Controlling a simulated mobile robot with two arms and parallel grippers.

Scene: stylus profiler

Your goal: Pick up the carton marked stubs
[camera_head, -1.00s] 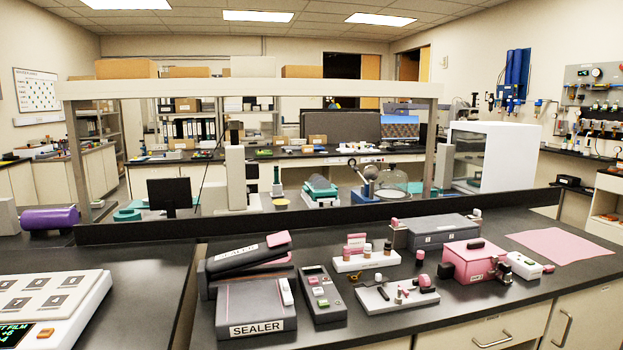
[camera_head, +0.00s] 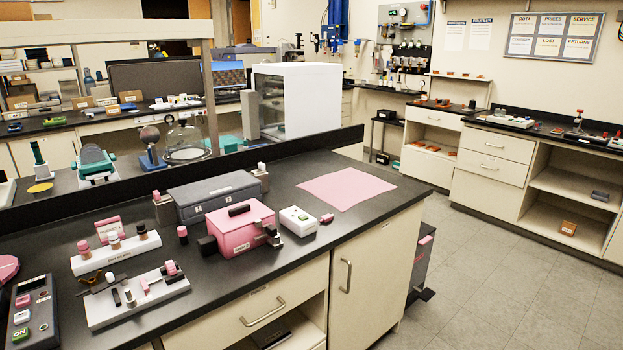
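I cannot read the word stubs on any carton. A small orange-brown box (camera_head: 568,228) with a pale label sits on the bottom shelf of the open cabinet at the right; its print is too small to read. Several small brown cartons, one of them here (camera_head: 131,97), stand on the far bench at the left, also unreadable. Neither of my grippers is in view.
The near black bench (camera_head: 288,195) carries a pink box (camera_head: 240,228), a grey case (camera_head: 214,195), a white tool tray (camera_head: 135,295) and a pink mat (camera_head: 346,187). Open grey floor (camera_head: 480,270) lies between it and the right-hand cabinets (camera_head: 487,170).

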